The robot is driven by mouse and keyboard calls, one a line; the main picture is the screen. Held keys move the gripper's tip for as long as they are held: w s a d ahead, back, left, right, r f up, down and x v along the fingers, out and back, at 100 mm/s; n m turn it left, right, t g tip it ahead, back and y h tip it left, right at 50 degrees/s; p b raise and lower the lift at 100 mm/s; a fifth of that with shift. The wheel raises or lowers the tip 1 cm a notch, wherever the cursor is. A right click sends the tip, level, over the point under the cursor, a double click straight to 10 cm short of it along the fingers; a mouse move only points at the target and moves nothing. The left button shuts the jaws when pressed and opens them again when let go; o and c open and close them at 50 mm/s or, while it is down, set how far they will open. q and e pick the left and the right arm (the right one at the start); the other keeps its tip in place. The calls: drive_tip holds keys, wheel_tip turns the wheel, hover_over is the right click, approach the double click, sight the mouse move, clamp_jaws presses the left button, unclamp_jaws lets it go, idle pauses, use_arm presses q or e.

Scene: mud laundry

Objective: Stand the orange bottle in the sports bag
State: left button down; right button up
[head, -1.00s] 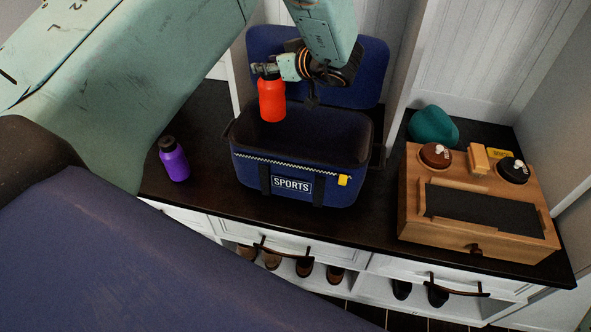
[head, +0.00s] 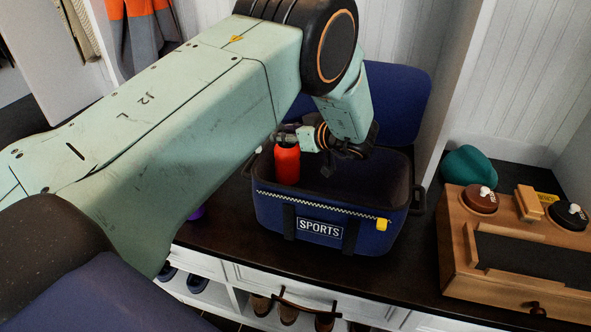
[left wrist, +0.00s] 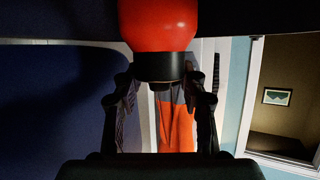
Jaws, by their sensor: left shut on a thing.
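The orange bottle (head: 287,165) is upright inside the left part of the open sports bag (head: 372,235), its lower end hidden behind the front wall. My left gripper (head: 287,138) is shut on the bottle's dark cap at the top. In the left wrist view the orange bottle (left wrist: 160,25) shows with its black cap between the two fingers of the gripper (left wrist: 160,85). I cannot tell whether the bottle's base touches the bag's floor. The bag's blue lid (head: 400,100) stands open at the back. My right gripper is not in view.
The bag stands on a dark bench top (head: 225,240). A purple bottle (head: 197,213) is mostly hidden behind my left arm. A wooden box (head: 470,270) with brushes and a teal object (head: 469,165) are to the right. Shoes sit in cubbies below.

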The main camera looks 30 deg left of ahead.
sight(287, 152)
use_arm(q)
wheel_tip(287, 152, down, 3)
drive_tip(key=shift+d+b, duration=0.1)
drive_tip(key=shift+b, duration=0.3)
wheel_tip(287, 152, down, 3)
drive_tip(key=shift+r+b, duration=0.1)
drive_tip(key=shift+b, duration=0.6)
drive_tip(key=shift+f, duration=0.35)
drive_tip(key=shift+w, duration=0.1)
drive_tip(key=c, duration=0.8)
unclamp_jaws()
drive_tip(key=shift+f, duration=0.15)
drive_tip(key=shift+o, duration=0.3)
